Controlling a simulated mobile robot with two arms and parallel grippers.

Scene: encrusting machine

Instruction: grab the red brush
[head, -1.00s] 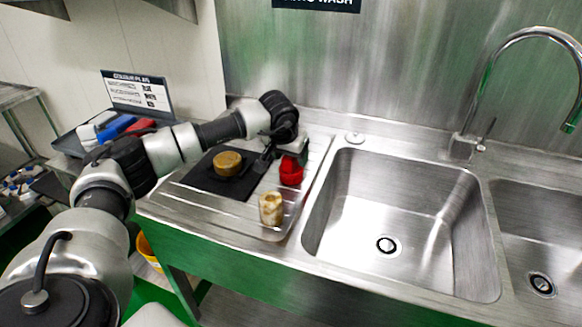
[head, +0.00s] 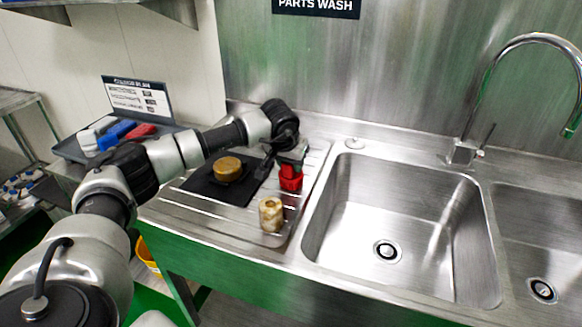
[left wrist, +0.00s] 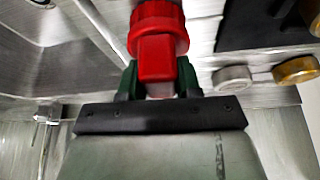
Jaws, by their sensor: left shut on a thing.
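My left gripper (head: 291,162) is at the drainboard, pointing down, and is shut on a red piece (head: 290,178). In the left wrist view, the red piece (left wrist: 157,55) has a ribbed round collar and a squarer block, which sits between the dark green fingers (left wrist: 158,82). No bristles show on it, so I cannot tell whether it is a brush. Another red item (head: 142,131), long and low, lies on the dark tray (head: 72,152) at the left, beside a blue item (head: 115,132); it may be a brush. My right gripper is not in view.
A brown round piece (head: 228,168) sits on a black mat (head: 205,189) on the ribbed drainboard (head: 190,212). A beige cup-like piece (head: 271,214) stands near the front edge. The sink basin (head: 420,215) at the right is empty. A sign (head: 137,97) stands behind the tray.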

